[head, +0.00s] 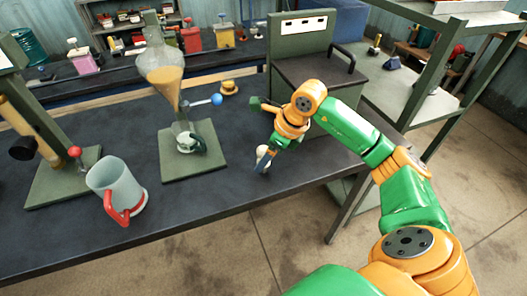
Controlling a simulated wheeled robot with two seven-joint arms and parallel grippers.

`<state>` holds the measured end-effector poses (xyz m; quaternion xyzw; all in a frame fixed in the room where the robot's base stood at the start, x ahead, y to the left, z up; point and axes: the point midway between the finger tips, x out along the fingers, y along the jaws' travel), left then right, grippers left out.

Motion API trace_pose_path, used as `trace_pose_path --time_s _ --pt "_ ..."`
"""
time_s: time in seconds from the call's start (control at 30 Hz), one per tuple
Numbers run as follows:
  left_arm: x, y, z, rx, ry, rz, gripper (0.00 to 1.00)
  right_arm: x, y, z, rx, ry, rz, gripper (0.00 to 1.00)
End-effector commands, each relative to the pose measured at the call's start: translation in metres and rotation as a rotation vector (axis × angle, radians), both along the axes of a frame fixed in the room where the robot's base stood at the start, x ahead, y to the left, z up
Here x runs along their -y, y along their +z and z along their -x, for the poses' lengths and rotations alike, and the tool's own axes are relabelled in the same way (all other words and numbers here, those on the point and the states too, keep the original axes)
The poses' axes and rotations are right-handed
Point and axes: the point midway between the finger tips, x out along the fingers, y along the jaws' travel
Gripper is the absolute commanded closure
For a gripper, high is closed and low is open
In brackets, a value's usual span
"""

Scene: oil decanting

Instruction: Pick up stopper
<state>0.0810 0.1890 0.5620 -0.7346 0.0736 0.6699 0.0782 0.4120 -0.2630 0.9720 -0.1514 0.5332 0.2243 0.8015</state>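My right gripper (267,160) reaches in from the right and points down at the table's front right part. A small pale, rounded piece (262,151), which looks like the stopper, is at its fingertips. I cannot tell whether the fingers are closed on it or only around it. A glass vessel (163,72) with amber oil in its funnel-shaped lower part stands upright over a green base plate (196,164), left of my gripper. My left gripper is not in view.
A pale jug (118,186) with a red handle stands at the front left, near a green stand (60,180) with a red-knobbed lever. A yellow round piece (230,88) lies behind. A green-grey box machine (305,65) stands close behind my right gripper. The front middle of the table is clear.

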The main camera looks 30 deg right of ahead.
Motion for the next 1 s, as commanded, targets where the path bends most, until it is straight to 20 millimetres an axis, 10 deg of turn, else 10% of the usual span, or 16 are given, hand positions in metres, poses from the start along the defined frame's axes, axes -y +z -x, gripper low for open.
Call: trace_pose_path --time_s 0.3,0.6,1.0 --pt "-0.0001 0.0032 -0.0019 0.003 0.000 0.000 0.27 -0.0035 -0.0150 -0.0047 0.001 0.001 0.001 0.20" --pt "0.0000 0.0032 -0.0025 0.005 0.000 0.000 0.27 -0.0036 -0.0147 -0.0046 0.000 0.002 0.001 0.99" --pt "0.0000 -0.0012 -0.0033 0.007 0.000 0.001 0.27 -0.0036 -0.0091 -0.0057 0.005 0.001 0.000 1.00"
